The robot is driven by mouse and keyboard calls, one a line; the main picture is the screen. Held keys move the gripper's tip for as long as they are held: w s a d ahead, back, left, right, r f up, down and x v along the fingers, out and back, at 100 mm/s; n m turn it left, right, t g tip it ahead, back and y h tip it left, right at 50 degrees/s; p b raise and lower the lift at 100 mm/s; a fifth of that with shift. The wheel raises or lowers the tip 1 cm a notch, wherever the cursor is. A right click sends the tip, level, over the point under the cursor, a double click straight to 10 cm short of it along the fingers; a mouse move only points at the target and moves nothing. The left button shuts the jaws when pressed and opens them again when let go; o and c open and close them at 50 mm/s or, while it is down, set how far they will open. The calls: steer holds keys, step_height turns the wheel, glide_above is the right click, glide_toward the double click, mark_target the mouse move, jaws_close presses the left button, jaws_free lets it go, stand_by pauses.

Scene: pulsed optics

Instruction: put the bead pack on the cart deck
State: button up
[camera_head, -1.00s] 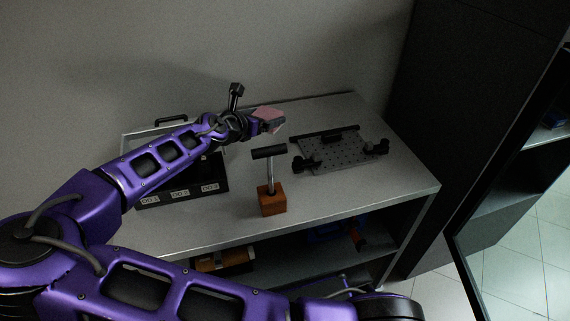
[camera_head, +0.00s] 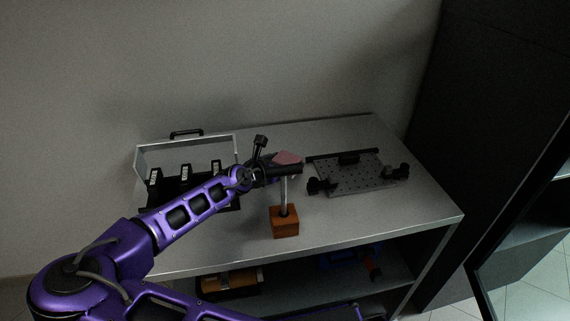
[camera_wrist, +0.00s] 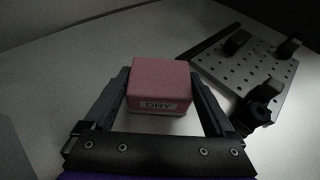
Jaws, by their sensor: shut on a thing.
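The bead pack is a pink box (camera_wrist: 158,84) with a label reading DRY. It sits between the two dark fingers of my gripper (camera_wrist: 157,92), which is shut on it. In the head view the pink pack (camera_head: 288,157) shows at my gripper (camera_head: 277,168), just behind the black crossbar of a post. The grey top of the shelved unit (camera_head: 345,218) lies below and is probably the cart deck. The wrist view shows this surface around the pack; I cannot tell the exact gap beneath it.
A post on an orange block (camera_head: 285,222) stands in front of my gripper. A perforated plate (camera_head: 355,177) with black clamps lies to the right. A black slotted rack (camera_head: 190,185) and a pale frame stand at left. The front right top is clear.

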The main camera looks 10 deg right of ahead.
steer(key=shift+f, duration=0.15)
steer(key=o, duration=1.1)
steer(key=shift+o, duration=0.2)
steer(key=shift+r, duration=0.2)
steer(key=p+v, duration=0.2)
steer(key=v, duration=1)
